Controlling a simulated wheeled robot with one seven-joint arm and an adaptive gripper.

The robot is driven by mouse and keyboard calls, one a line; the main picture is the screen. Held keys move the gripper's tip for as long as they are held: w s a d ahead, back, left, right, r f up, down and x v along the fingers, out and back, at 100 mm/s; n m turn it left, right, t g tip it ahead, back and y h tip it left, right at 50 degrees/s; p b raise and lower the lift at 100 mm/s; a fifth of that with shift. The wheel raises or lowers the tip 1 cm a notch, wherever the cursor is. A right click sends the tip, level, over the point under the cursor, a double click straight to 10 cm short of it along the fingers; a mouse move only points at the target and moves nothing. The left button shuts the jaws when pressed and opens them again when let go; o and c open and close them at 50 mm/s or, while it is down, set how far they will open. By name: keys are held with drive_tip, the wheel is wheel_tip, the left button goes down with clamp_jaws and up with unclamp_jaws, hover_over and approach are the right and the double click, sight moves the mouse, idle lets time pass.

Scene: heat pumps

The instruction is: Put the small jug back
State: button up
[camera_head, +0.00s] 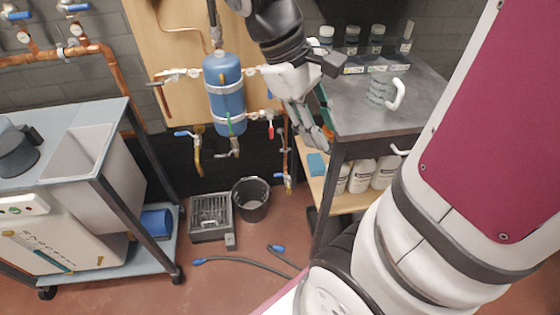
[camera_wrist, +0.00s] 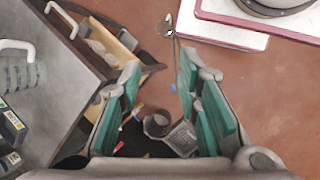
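The small jug (camera_head: 382,90), clear grey with a white handle, stands upright on the dark grey top of the workbench (camera_head: 425,112) at the right. In the wrist view the jug (camera_wrist: 20,72) is at the left edge, partly cut off. My gripper (camera_head: 318,138) points down beside the bench's left edge, left of the jug and apart from it. In the wrist view my gripper (camera_wrist: 158,78) has its teal-padded fingers spread with nothing between them.
Several labelled bottles (camera_head: 352,40) line the bench's back edge. White bottles (camera_head: 362,175) stand on its lower shelf. A blue tank (camera_head: 224,95) and copper pipes are on the wall board. A black bucket (camera_head: 251,199) stands on the floor. A grey cart (camera_head: 105,180) is at left.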

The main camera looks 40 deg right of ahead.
drive_tip(key=s+a+r+m+t+y, duration=0.2)
drive_tip(key=s+a+t, duration=0.3)
drive_tip(key=a, duration=0.7)
drive_tip(key=shift+s+a+r+t+y, duration=0.25)
drive_tip(key=shift+s+t+y, duration=0.15)
drive_tip(key=shift+s+y, duration=0.55)
drive_tip(key=shift+s, duration=0.1)
wheel_tip(320, 180, up, 12)
drive_tip(key=t+p, duration=0.2)
drive_tip(key=p, duration=0.8)
drive_tip(key=shift+d+f, duration=0.2)
drive_tip(key=shift+f, duration=0.05)
drive_tip(key=shift+o, duration=0.5)
drive_tip(key=shift+h, duration=0.25)
